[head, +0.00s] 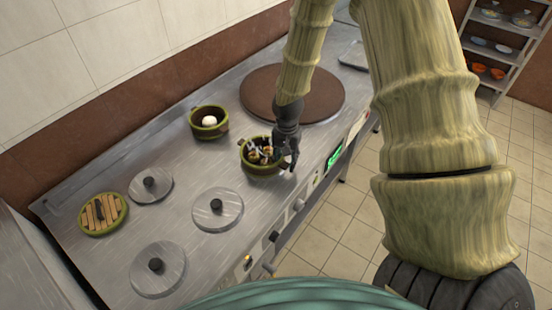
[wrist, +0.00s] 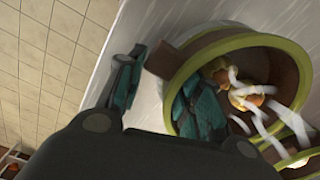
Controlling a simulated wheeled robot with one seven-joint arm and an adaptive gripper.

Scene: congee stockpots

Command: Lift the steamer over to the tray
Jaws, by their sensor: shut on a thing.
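A round steamer (head: 262,166) with a green rim and brown inside holds several browned pieces of food. White wisps curl over them. My gripper (head: 286,150) is shut on its right-hand wall in the head view. In the wrist view one finger is outside the steamer (wrist: 268,42) and the other inside, with my gripper (wrist: 157,88) pinching the wall beside a brown handle block. I cannot tell whether its base touches the steel counter. A grey metal tray (head: 352,55) lies at the far end of the counter, partly cut off by my arm.
A second green-rimmed pot (head: 209,132) with a white ball inside stands to the left. A slatted round lid (head: 102,214) and several steel lids (head: 217,208) with black knobs lie nearer. A large brown disc (head: 305,92) lies between the steamer and tray.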

